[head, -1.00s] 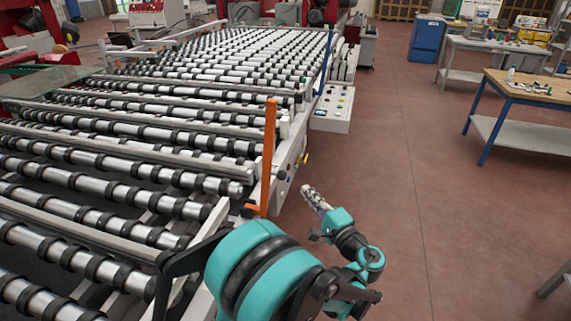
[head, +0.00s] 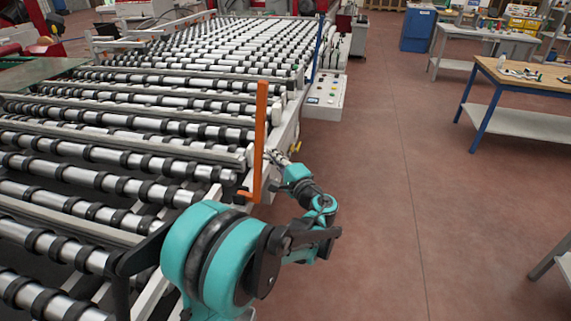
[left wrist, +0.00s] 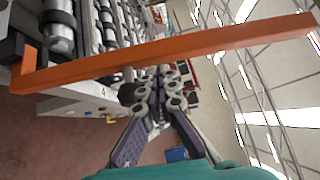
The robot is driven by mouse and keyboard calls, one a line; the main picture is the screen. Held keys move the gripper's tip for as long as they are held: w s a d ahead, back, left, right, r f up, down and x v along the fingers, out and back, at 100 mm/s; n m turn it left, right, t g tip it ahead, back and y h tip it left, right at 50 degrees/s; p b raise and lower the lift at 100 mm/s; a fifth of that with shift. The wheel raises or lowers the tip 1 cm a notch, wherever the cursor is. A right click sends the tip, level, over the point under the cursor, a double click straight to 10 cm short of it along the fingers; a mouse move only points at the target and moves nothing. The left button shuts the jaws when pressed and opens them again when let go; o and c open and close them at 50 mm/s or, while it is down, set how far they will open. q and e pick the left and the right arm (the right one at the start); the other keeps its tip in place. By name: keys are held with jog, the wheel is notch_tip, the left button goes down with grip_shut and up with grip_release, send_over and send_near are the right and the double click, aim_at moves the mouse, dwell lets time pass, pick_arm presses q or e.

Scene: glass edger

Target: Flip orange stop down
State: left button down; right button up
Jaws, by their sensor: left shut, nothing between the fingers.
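The orange stop (head: 261,140) stands upright at the right edge of the roller conveyor in the head view, with a short foot at its lower end. In the left wrist view the orange stop (left wrist: 170,56) crosses the picture as a long bar just beyond my fingers. My left gripper (head: 272,154) is shut and empty, close beside the stop on its right side, around its lower half. In the left wrist view my left gripper (left wrist: 158,72) has its fingertips at the bar's lower edge; I cannot tell whether they touch it. My right gripper is not in view.
The roller conveyor (head: 130,137) fills the left. A control box (head: 325,92) with buttons sits on its side beyond the stop. A blue post (head: 320,45) rises near it. A wooden-topped workbench (head: 525,75) stands at right. The floor between is clear.

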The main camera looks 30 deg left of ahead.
aim_at(259, 145)
pick_arm(q)
jog(key=shift+s+a, duration=0.1)
jog(key=shift+a, duration=0.4)
jog(key=shift+r, duration=0.1)
